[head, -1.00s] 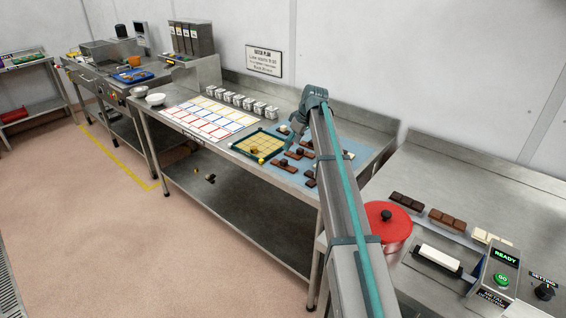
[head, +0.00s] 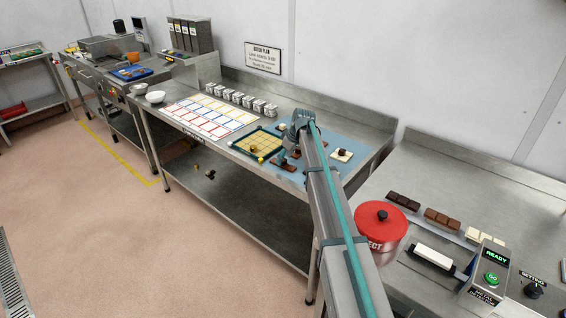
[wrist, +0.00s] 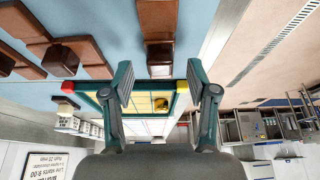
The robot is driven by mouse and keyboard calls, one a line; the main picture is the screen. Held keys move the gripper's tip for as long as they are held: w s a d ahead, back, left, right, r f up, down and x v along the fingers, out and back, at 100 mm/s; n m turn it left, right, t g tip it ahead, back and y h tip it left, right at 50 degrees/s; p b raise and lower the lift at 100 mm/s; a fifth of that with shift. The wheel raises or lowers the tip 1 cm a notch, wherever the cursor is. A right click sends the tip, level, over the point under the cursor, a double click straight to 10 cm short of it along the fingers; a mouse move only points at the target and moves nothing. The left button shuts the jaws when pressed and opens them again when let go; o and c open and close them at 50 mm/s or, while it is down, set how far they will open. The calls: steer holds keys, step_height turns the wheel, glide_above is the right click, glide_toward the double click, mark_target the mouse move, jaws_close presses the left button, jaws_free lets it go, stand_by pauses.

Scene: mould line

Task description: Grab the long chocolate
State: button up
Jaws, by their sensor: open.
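Brown chocolates lie on a blue mat (head: 352,138), several of them with a darker block on top. In the wrist view a long brown bar (wrist: 158,18) with a dark block (wrist: 160,58) at its near end lies straight ahead of my gripper (wrist: 160,80). Its far end is cut off by the frame edge. The jaws are open and empty, the fingers apart on either side of that bar's line. In the head view my gripper (head: 283,158) is low over the mat's left part, and my arm hides part of the mat. A brown chocolate (head: 282,167) shows beside it.
A teal-framed tray with a yellow grid (head: 259,146) stands left of the mat. A red-lidded pot (head: 381,215) stands near my arm. Chocolate bars (head: 443,217) lie on the right counter. Bench edges bound the mat.

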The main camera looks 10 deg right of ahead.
steer(key=shift+w+a+f, duration=0.1)
steer(key=shift+f, duration=0.3)
jaws_close()
steer(key=shift+r, duration=0.2)
steer(key=shift+r, duration=0.25)
steer(key=shift+r+b, duration=0.5)
steer(key=shift+r, duration=0.4)
steer(key=s+d+r+b, duration=0.3)
steer(key=s+r+b, duration=0.2)
steer(key=s+r, duration=0.75)
steer(key=shift+s+r+p, duration=0.2)
steer(key=shift+r+p, duration=0.45)
steer(key=shift+r, duration=0.15)
steer(key=shift+s+r+p, duration=0.25)
steer(key=shift+r+p, duration=0.45)
steer(key=shift+r, duration=0.15)
steer(key=shift+s+r+p, duration=0.2)
steer(key=shift+r+p, duration=0.45)
steer(key=shift+r, duration=0.15)
